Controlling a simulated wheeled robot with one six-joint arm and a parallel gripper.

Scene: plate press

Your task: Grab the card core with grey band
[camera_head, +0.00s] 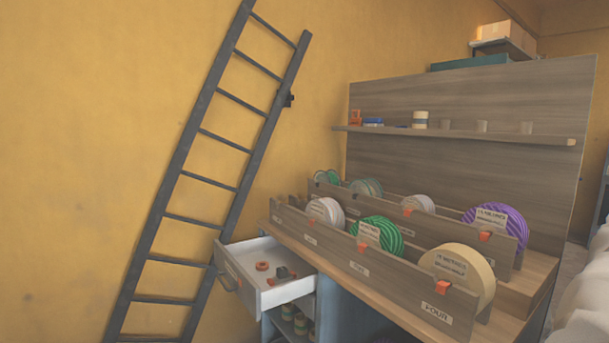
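No card core with a grey band can be made out for certain at this distance. In the open white drawer (286,293) lie a small orange ring (262,266) and a dark piece with some red (283,273); what these are is too small to tell. My gripper is not in view.
Two stepped racks on the bench hold large rolls, among them green (378,236), purple (497,224) and cream (464,273). A dark ladder (205,160) leans on the yellow wall at left. The open drawer juts out beside it. Pale rounded shapes (588,300) edge the lower right.

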